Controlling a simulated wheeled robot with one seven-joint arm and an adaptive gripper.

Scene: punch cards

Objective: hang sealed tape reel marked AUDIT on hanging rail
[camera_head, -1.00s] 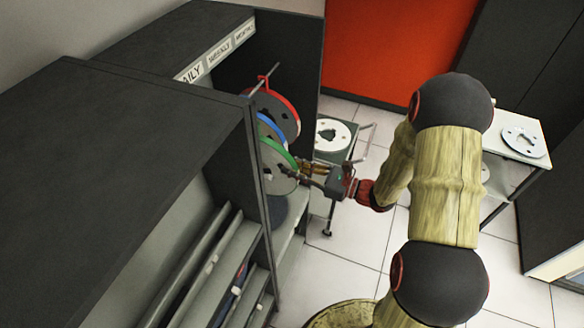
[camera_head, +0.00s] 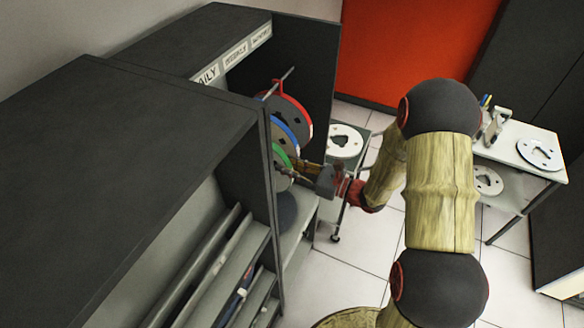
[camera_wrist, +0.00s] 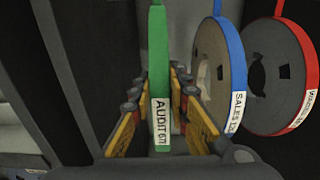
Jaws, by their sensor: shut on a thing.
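The AUDIT reel (camera_head: 284,172) has a green rim and is seen at the shelf opening, partly hidden by the shelf's upright. In the wrist view the green AUDIT reel (camera_wrist: 159,60) stands edge-on, with its white AUDIT label facing me. My gripper (camera_head: 304,170) is shut on its rim; the fingers (camera_wrist: 160,125) flank the label. The hanging rail (camera_head: 287,76) is a thin metal rod with its end showing above the reels. I cannot tell whether the AUDIT reel touches the rail.
A blue SALES reel (camera_wrist: 238,70) and a red-rimmed reel (camera_wrist: 302,60) hang just right of the AUDIT reel in the wrist view. The dark shelf upright (camera_head: 268,205) is close to my gripper. A cart with a white reel (camera_head: 344,140) stands behind; a side table (camera_head: 520,165) is at right.

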